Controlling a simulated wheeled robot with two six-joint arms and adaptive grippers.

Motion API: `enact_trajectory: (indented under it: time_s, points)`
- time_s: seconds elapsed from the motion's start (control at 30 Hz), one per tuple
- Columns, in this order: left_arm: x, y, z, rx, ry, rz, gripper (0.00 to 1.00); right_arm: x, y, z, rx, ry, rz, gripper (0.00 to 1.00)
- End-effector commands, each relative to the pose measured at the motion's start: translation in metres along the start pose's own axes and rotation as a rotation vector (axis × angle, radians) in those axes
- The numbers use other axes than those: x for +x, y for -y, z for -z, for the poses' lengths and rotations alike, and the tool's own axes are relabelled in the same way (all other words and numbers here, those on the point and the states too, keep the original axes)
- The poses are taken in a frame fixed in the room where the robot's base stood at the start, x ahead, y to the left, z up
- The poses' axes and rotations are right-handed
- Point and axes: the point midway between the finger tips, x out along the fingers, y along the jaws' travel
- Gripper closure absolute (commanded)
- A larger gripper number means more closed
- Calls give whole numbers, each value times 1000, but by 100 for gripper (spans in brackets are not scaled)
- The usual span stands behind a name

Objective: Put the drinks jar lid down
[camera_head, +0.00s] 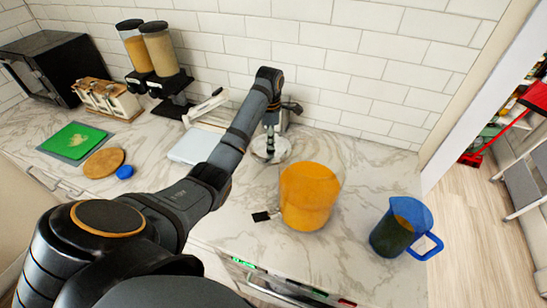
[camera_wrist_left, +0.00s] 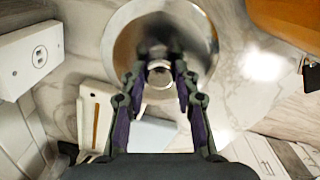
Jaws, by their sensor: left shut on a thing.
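The drinks jar lid (camera_head: 283,151) is a round silvery disc with a knob, low near the back wall. It fills the upper middle of the left wrist view (camera_wrist_left: 118,48). My left gripper (camera_head: 269,148) points down at its middle; in the left wrist view its fingers (camera_wrist_left: 160,72) are shut on the lid's knob. I cannot tell whether the lid touches the counter. The drinks jar (camera_head: 309,195) is open-topped, filled with orange liquid, with a black tap (camera_head: 263,215); it stands right of and nearer than the lid. My right gripper is not in view.
A blue jug (camera_head: 400,228) with dark liquid stands at the right of the marble counter (camera_head: 352,262). A pale flat slab (camera_head: 192,147), dispensers (camera_head: 160,50), a green board (camera_head: 72,141), a round wooden board (camera_head: 103,163) and a blue cap (camera_head: 125,172) are left.

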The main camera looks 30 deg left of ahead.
Motion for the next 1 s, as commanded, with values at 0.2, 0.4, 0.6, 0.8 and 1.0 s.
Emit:
enact_trajectory:
  time_s: [0.2, 0.4, 0.6, 0.8, 1.0]
  points:
    - [20, -18, -9, -2, -2, 5, 100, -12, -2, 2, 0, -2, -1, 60]
    - [26, -22, -10, -1, -2, 4, 100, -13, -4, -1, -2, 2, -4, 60]
    - [53, -23, -11, -1, -4, 5, 100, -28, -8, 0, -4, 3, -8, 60]
    - [60, -23, -11, -1, -2, 2, 100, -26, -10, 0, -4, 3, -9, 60]
    - [63, -23, -11, -1, -3, 3, 67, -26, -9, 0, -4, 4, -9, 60]
